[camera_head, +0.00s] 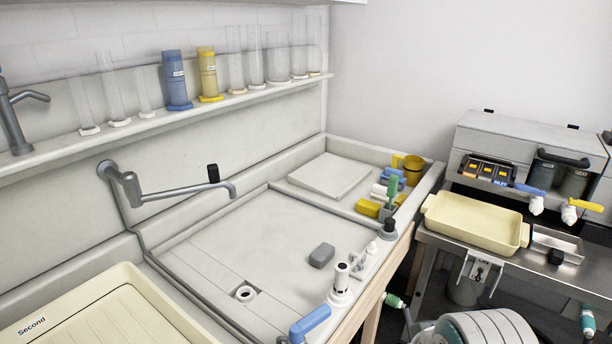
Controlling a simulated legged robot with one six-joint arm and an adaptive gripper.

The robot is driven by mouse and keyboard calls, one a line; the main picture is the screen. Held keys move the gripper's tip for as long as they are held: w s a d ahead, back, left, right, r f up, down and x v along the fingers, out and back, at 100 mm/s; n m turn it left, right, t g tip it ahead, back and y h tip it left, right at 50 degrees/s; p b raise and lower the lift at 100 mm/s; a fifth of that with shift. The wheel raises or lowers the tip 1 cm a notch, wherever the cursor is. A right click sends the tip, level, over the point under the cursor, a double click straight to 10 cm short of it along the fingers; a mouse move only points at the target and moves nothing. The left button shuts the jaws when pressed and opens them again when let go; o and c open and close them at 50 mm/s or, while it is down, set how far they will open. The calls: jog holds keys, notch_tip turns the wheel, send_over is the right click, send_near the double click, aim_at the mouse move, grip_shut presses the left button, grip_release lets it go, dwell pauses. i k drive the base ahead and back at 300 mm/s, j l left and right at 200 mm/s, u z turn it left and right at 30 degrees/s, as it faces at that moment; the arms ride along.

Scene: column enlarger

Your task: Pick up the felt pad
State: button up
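A small dark grey block with rounded edges (321,255), which looks like the felt pad, lies on the flat light grey sink floor. My gripper is not in view.
A drain (245,293), a white upright fitting (340,283) and a blue lever (310,322) are near the block. A swing spout (185,190) reaches over the sink. Sponges and brushes (385,200) crowd the back right corner. The sink floor left of the block is clear.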

aim_at(320, 258)
jog(key=i+l+u, duration=0.65)
jog(key=l, duration=0.15)
jog(key=i+l+u, duration=0.2)
jog(key=l+u, duration=0.15)
jog(key=l, duration=0.1)
